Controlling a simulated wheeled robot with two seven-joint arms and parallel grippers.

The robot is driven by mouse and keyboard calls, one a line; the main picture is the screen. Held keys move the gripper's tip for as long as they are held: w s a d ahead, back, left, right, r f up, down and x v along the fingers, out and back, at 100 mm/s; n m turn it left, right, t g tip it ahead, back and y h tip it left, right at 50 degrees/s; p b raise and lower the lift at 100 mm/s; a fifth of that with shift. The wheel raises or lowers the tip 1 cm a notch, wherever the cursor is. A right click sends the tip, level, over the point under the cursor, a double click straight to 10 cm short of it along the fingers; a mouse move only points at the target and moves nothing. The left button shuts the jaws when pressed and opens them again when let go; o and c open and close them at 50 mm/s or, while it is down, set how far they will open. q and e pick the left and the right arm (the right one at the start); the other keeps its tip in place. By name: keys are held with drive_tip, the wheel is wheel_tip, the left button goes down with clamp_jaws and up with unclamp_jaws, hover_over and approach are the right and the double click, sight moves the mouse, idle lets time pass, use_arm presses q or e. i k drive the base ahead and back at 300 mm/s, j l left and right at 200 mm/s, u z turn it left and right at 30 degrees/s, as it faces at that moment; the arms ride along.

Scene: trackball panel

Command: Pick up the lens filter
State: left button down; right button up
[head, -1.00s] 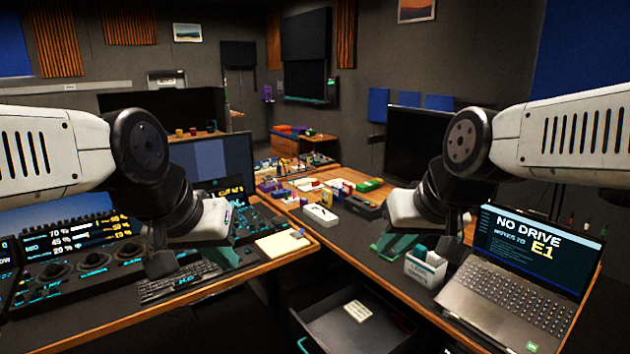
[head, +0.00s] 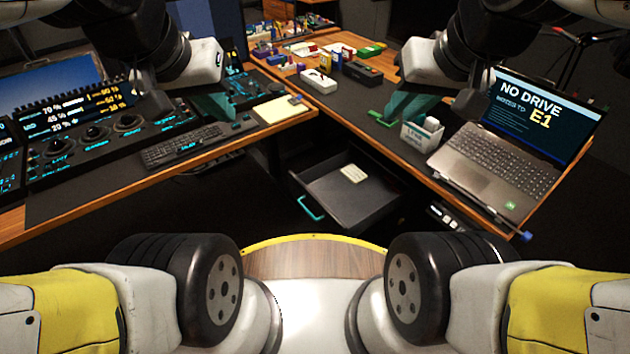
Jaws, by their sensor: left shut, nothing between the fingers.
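I cannot make out a lens filter for certain in the head view. A small white box (head: 420,137) with a label too small to read stands on the right desk, left of the laptop, with something pale in its top. My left gripper (head: 216,108) is shut and empty above the left desk, near the keyboard and the yellow notepad (head: 282,109). My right gripper (head: 402,108) hangs over the right desk, close to the white box in the picture; its teal fingers partly overlap, so its opening is unclear.
An open dark drawer (head: 325,190) with a pale item (head: 354,173) inside juts out between the desks. A laptop (head: 505,150) stands at right, a keyboard (head: 187,146) and control panel (head: 115,130) at left. Several small items crowd the back of the desks.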

sight(381, 120)
drive_tip(key=z, duration=0.55)
drive_tip(key=i+l+u, duration=0.1)
drive_tip(key=i+u, duration=0.4)
drive_tip(key=i+l+u, duration=0.25)
drive_tip(key=i+u, duration=0.25)
drive_tip(key=k, duration=0.05)
